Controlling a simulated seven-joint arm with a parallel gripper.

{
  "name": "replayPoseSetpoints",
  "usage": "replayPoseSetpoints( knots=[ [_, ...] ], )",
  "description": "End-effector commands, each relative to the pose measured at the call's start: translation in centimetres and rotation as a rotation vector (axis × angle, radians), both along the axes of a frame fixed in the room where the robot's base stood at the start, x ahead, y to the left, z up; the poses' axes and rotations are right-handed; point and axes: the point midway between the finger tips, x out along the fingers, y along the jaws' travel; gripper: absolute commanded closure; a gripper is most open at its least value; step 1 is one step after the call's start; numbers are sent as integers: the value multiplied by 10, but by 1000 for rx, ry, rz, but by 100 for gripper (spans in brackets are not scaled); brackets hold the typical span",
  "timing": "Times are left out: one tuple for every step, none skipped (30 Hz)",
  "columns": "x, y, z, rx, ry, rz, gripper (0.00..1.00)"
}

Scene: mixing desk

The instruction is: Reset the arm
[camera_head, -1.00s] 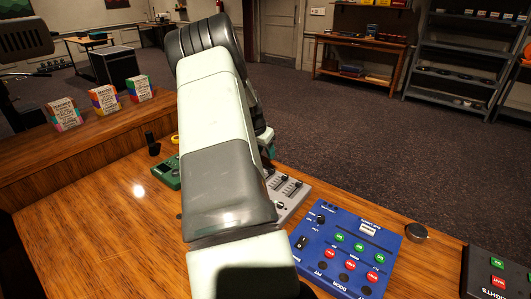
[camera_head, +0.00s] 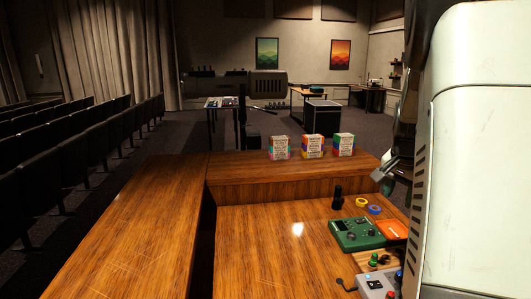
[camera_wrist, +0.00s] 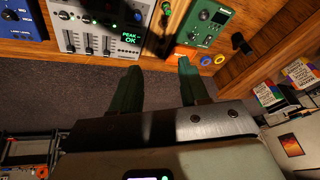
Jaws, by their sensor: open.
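My gripper (camera_wrist: 157,66) shows in the wrist view as two dark green fingers, spread apart with nothing between them. The fingertips point at the desk's front edge, near the grey mixer (camera_wrist: 108,28) and the green device (camera_wrist: 204,22). They look clear of both, though the exact distance is hard to tell. In the head view my pale arm fills the right edge and hides that part of the desk. I cannot make out the fingers clearly there. The green device (camera_head: 357,234) and a corner of the grey mixer (camera_head: 378,284) show beside the arm.
Three colourful boxes (camera_head: 312,146) stand on the raised ledge. The desk's left part (camera_head: 130,240) is clear.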

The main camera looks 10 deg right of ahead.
Motion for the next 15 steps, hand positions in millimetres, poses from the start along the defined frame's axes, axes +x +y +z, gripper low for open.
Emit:
replayPoseSetpoints(
  knots=[
    [-4,32,23,0,-18,76,55],
    [-8,49,33,0,-24,121,55],
    [-14,72,46,-2,-33,182,55],
    [-20,89,55,-2,-38,228,55],
    [-27,106,63,-6,-43,276,55],
    [-36,127,74,-11,-50,337,55],
    [-45,143,81,-15,-56,385,55],
    [-53,158,87,-20,-60,433,55],
    [-66,177,95,-29,-67,495,55],
    [-76,191,99,-36,-71,543,55],
    [-87,205,104,-45,-75,591,55],
    [-102,221,108,-58,-81,654,55],
    [-114,233,111,-67,-84,701,55],
    [-126,244,113,-79,-88,747,55],
    [-141,258,114,-95,-94,808,55]
  ],
)
